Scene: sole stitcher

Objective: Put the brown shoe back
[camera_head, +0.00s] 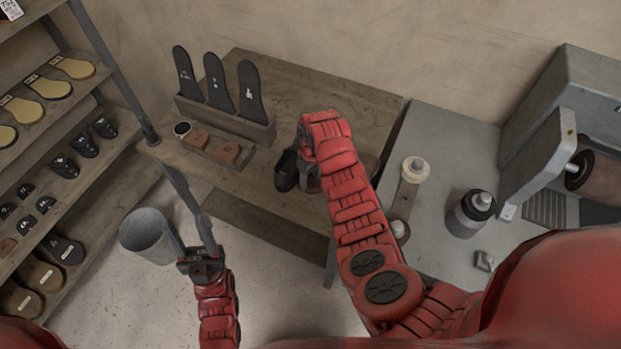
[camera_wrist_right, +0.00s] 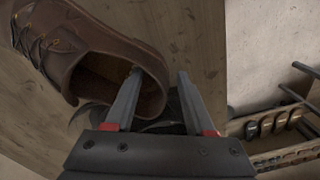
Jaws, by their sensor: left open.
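The brown lace-up shoe (camera_wrist_right: 95,35) lies on the wooden table in the right wrist view, its heel toward my right gripper (camera_wrist_right: 160,72). The gripper's fingers are apart. One finger is at the shoe's opening and the other is outside the heel, with the heel's rim between them. I cannot tell whether they touch it. A black shoe (camera_head: 287,171) stands left of that arm. My left gripper (camera_head: 188,234) is open and empty above the floor.
The wooden table (camera_head: 335,85) holds a stand with several dark soles (camera_head: 217,82) and a small tray (camera_head: 215,148). A grey bucket (camera_head: 147,232) is beside my left gripper. A shoe shelf (camera_head: 75,175) is at left. A grey machine bench (camera_head: 440,150) with bottles is at right.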

